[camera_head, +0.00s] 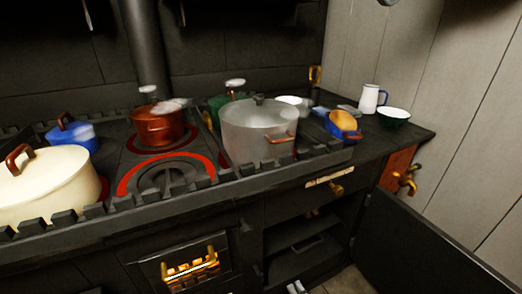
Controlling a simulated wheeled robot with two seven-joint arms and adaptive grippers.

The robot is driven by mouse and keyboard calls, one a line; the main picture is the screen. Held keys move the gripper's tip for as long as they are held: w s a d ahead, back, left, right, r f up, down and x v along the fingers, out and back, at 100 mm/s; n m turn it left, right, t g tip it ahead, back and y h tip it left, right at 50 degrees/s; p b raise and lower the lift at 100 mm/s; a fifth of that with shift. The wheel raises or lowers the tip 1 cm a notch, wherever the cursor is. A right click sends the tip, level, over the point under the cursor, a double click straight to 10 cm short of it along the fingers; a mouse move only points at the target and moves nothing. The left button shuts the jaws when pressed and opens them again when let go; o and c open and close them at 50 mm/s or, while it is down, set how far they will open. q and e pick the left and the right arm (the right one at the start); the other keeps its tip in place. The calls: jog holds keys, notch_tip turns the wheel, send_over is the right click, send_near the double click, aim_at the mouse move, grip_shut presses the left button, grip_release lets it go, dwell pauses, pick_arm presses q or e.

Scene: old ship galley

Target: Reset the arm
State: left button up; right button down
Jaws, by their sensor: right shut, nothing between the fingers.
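My right gripper (297,287) barely shows at the bottom edge of the head view, right of the middle. Only its pale fingertips are visible, close together and empty. They are in front of the open lower compartment of the stove, apart from the pots. The rest of the right arm is out of the picture. My left gripper is not in view.
A dark stove carries a large grey pot (258,130), a copper pot (157,127), a cream pot (45,183) and a blue pot (72,135). A white mug (370,98) and bowl (393,115) stand right. A dark open door (415,255) is at lower right.

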jog(key=shift+n, duration=0.3)
